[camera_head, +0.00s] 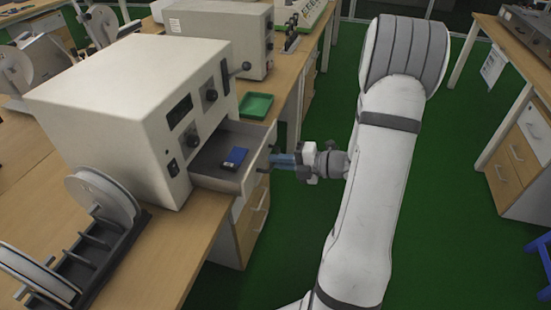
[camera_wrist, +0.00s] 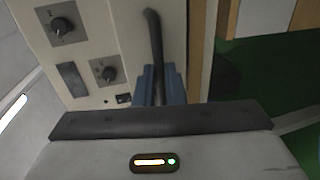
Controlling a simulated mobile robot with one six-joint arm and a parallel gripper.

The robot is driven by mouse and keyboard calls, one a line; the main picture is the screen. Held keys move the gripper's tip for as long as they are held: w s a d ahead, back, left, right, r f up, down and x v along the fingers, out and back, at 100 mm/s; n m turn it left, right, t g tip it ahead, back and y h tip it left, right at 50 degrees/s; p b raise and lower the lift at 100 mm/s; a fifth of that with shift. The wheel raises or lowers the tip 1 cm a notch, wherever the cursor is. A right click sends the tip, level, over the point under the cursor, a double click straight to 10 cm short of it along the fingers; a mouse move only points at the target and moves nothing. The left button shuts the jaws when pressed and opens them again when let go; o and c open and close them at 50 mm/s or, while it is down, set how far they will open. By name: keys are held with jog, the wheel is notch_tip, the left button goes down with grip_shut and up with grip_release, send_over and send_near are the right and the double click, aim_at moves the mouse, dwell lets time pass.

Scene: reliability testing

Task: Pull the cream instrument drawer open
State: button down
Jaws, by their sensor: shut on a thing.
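The cream instrument (camera_head: 110,95) sits on the wooden bench, its panel with knobs and a dark display facing right. Its drawer (camera_head: 215,180) stands out from the lower front, open at the top, with a small blue box (camera_head: 235,157) inside. My gripper (camera_head: 272,160) is at the outer face of the drawer front, coming from the right. In the wrist view, the blue fingers of my gripper (camera_wrist: 161,84) are closed around the dark bar handle (camera_wrist: 154,40). The fingers partly hide the handle in the head view.
A green tray (camera_head: 256,106) lies on the bench behind the drawer. A reel stand (camera_head: 95,240) stands in front of the instrument, and another cream instrument (camera_head: 215,30) is behind. Green floor is clear around my arm; another bench with drawers (camera_head: 520,150) is at right.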

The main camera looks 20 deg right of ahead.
jog(key=c, duration=1.5)
grip_release()
jog(key=shift+w+a, duration=0.1)
jog(key=p+v, duration=0.1)
jog(key=v, duration=0.6)
jog(key=shift+s+d, duration=0.25)
jog(key=shift+d, duration=0.1)
jog(key=shift+r, duration=0.1)
jog(key=s+a+r+n+g+h+p, duration=0.25)
jog(key=s+a+r+n+g, duration=0.35)
jog(key=n, duration=0.5)
jog(key=s+a+r+n+g+h+p, duration=0.2)
jog(key=s+a+r+n+g+p, duration=0.15)
jog(key=a+n, duration=0.6)
jog(key=s+r+n+t+h+p, duration=0.1)
jog(key=r+n+h, duration=0.3)
jog(key=n, duration=0.7)
jog(key=s+d+r+n+t+h+p, duration=0.1)
jog(key=s+r+n+h+p, duration=0.2)
jog(key=n, duration=0.9)
notch_tip(320, 180, up, 3)
jog(key=shift+d+f+h, duration=0.15)
jog(key=shift+d+h, duration=0.15)
jog(key=shift+h, duration=0.05)
